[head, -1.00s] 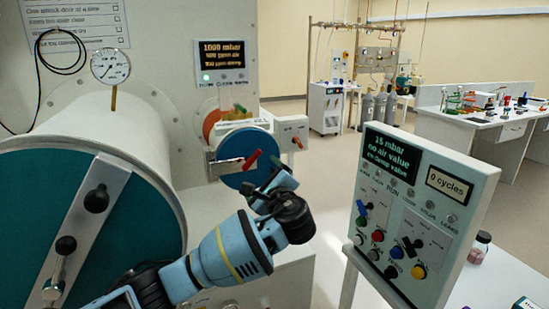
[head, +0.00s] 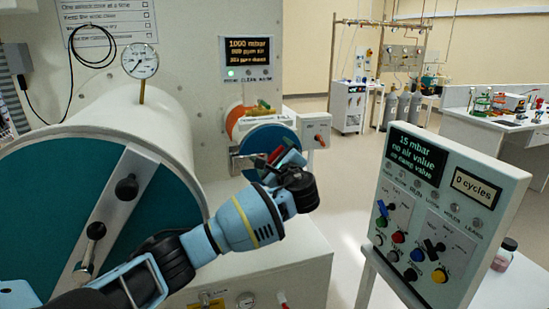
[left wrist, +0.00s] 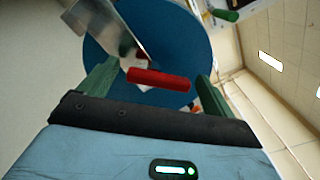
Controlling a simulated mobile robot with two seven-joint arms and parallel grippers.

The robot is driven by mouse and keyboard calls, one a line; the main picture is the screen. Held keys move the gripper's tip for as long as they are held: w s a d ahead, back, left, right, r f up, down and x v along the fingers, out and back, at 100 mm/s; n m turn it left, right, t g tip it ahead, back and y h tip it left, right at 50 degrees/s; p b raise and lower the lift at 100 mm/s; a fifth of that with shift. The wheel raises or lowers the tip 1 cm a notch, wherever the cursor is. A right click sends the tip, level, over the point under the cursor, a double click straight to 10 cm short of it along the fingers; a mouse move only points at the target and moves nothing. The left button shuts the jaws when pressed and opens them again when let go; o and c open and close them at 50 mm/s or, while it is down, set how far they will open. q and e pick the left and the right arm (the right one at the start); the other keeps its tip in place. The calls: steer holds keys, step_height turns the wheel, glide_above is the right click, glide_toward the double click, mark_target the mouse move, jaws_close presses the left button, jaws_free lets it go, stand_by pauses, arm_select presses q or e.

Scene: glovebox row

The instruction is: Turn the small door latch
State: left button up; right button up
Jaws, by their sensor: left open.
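The small door (head: 268,138) is a round blue disc on the short chamber beside the big one. It fills the top of the left wrist view (left wrist: 185,38). Its latch is a metal bar with a red handle (left wrist: 160,79). In the head view the red handle (head: 275,155) is partly hidden by my gripper. My left gripper (head: 287,160) is open in front of the small door. In the left wrist view its green fingers (left wrist: 156,74) stand on either side of the red handle, apart from it. My right gripper is not in view.
A big white chamber (head: 150,112) with a teal door (head: 130,225) stands at the left. A control panel (head: 440,210) with knobs and a screen stands at the right. A capped jar (head: 504,255) is behind it. Open floor lies between chamber and panel.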

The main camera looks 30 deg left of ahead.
arm_select(q)
steer(key=c, duration=1)
